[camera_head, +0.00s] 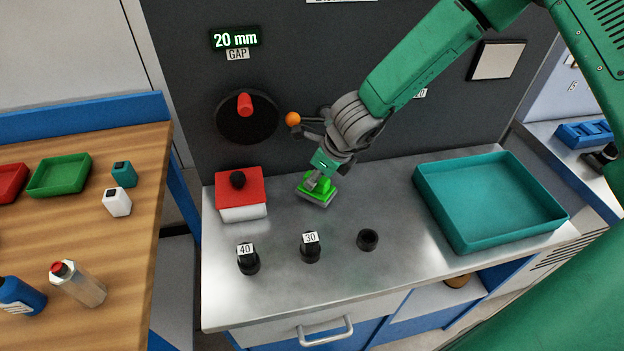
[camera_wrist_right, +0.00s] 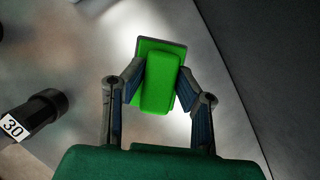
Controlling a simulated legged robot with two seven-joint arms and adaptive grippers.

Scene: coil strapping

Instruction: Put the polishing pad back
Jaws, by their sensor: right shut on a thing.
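My right gripper (camera_head: 321,178) comes down from above and is shut on the green grip. My left gripper is not in view.
A teal tray (camera_head: 484,245) stands right on the metal bench (camera_head: 300,285). A white box with a red lid (camera_head: 240,188) is left. Black pieces marked 40 (camera_head: 248,262) and 30 (camera_head: 310,249) and a black cup (camera_head: 367,240) stand in front. An orange ball knob (camera_head: 292,119) is close to my right wrist.

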